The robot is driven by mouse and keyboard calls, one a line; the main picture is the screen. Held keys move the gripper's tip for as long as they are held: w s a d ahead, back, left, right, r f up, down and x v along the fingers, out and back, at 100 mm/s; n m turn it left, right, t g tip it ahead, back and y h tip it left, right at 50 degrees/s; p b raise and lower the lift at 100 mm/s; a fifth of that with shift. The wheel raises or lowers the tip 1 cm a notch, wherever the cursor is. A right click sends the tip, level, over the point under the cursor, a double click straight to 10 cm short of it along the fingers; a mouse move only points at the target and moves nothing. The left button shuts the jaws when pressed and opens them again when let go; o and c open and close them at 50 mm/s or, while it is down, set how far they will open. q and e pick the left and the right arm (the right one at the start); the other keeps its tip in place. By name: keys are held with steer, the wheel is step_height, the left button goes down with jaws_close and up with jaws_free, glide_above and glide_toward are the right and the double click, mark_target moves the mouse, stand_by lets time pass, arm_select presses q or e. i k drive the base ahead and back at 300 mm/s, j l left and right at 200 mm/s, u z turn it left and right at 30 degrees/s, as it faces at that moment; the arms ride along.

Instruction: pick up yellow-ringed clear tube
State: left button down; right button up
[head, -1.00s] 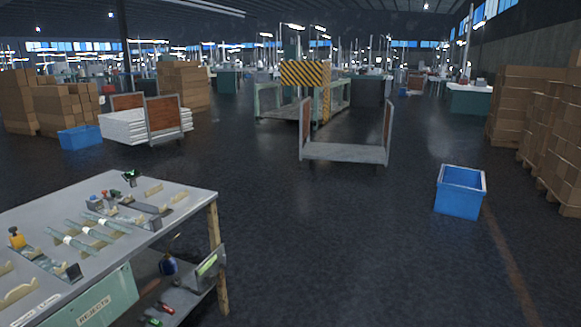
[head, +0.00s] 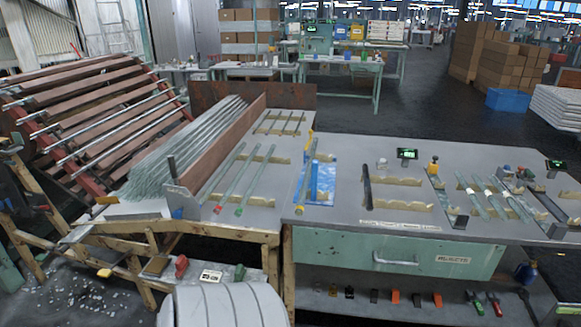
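A long thin tube (head: 306,182) lies lengthwise on the bench (head: 335,228), beside a blue piece (head: 325,180). It has yellow at its near and far ends. Whether this is a yellow ring on clear glass is too small to tell. Several short tubes with pale bands (head: 490,198) lie at the right of the bench. Neither of my grippers is in view.
A stack of many glass tubes (head: 190,145) lies left behind a brown board. A red slatted rack (head: 95,110) stands at far left. Small tools sit on the lower shelf. A drawer (head: 410,258) is under the bench front. Dark floor is open behind the bench.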

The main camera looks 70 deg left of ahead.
mark_target(301, 201)
steer(key=u, duration=2.15)
steer(key=i, duration=0.3)
